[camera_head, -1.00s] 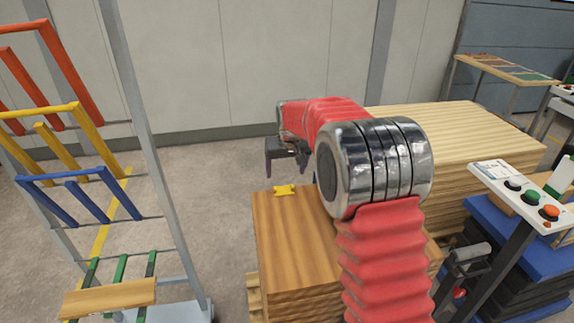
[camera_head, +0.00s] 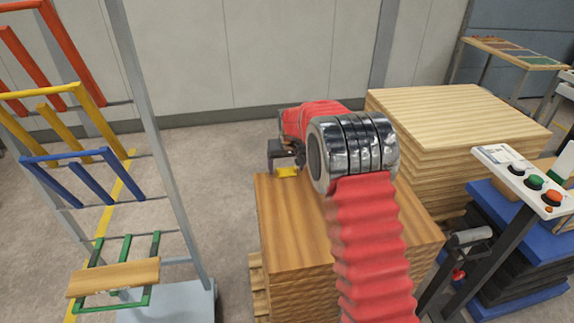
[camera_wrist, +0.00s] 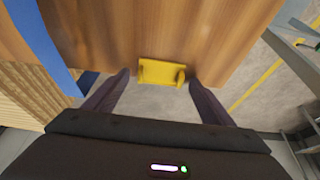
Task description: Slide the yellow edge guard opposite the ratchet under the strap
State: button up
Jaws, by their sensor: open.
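The yellow edge guard (camera_wrist: 162,72) lies at the edge of the top of a brown wood stack (camera_head: 290,225). It also shows in the head view (camera_head: 287,172), just below my gripper (camera_head: 284,163). In the wrist view my gripper (camera_wrist: 157,82) is open, with one finger on each side of the guard and a gap on both sides. The guard is not gripped. A blue band (camera_wrist: 48,50) crosses the wood at the left of the wrist view; I cannot tell if it is the strap. I see no ratchet; my arm covers part of the stack.
A rack with red, yellow and blue arms (camera_head: 85,155) stands at the left. A taller pale wood stack (camera_head: 455,115) is behind at the right. A button panel (camera_head: 522,180) stands at the right. Floor is clear between rack and brown stack.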

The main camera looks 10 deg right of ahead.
jog(key=shift+c, duration=0.4)
jog(key=c, duration=1.1)
jog(key=shift+d, duration=0.1)
